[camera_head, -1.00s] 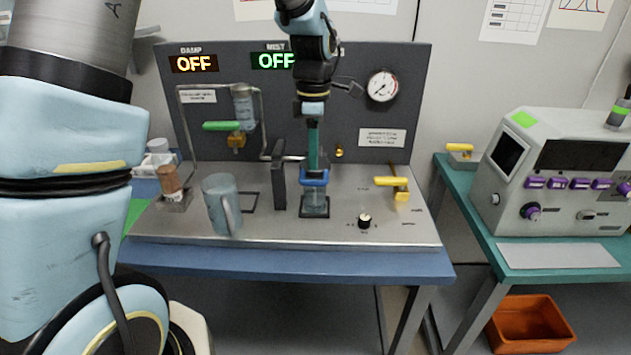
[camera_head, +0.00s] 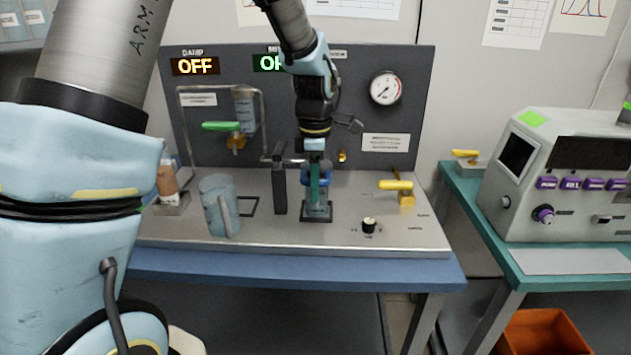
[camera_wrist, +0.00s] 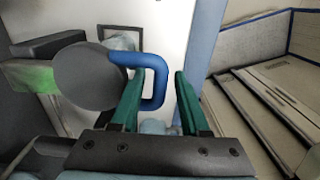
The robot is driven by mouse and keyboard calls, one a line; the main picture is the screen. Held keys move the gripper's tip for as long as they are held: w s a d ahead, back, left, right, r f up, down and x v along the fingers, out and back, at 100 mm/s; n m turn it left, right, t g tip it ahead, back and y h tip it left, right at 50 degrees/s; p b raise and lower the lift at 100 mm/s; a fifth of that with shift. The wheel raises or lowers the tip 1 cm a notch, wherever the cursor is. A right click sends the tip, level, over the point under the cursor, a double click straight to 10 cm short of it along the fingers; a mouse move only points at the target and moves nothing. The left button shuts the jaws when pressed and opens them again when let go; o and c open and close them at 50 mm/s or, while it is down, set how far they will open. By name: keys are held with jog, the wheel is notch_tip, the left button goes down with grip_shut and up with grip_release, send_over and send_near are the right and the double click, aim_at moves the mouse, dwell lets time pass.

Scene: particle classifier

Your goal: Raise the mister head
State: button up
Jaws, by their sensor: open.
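The mister head is a dark round disc (camera_wrist: 88,78) with a blue loop handle (camera_wrist: 152,88) in the wrist view. In the head view the blue handle (camera_head: 325,170) shows low over a clear cup (camera_head: 318,211) on the bench panel, beside a dark upright post (camera_head: 279,190). My gripper (camera_wrist: 163,82) is open, with green fingers on either side of the handle's outer bar. One finger is within the loop, the other outside it. It also shows in the head view (camera_head: 315,188), pointing down; whether either finger touches the handle is unclear.
A clear jug (camera_head: 216,205) stands left of the post. A yellow-handled valve (camera_head: 396,186) and a black knob (camera_head: 369,224) are at right. A green-handled valve (camera_head: 221,126) and a gauge (camera_head: 385,88) are at the back panel (camera_head: 350,120).

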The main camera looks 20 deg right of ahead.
grip_shut()
jog(key=shift+w+r+t+p, duration=0.1)
jog(key=shift+r+t+p, duration=0.25)
jog(key=shift+r, duration=0.85)
jog(key=shift+d+r, duration=0.1)
jog(key=shift+w+d+r+h+p, duration=0.1)
jog(key=shift+r+h+p, duration=0.1)
jog(key=shift+r, duration=0.3)
jog(key=shift+w+r+h+p, duration=0.1)
jog(key=shift+r+p, duration=0.05)
jog(key=shift+r, duration=0.45)
jog(key=shift+w, duration=0.1)
jog(key=shift+w+d+r+t+p, duration=0.15)
jog(key=shift+w+r+t, duration=0.1)
jog(key=shift+r, duration=0.35)
jog(key=shift+w+d+r+t+p, duration=0.1)
jog(key=shift+w+r+t+p, duration=0.1)
jog(key=shift+r, duration=0.45)
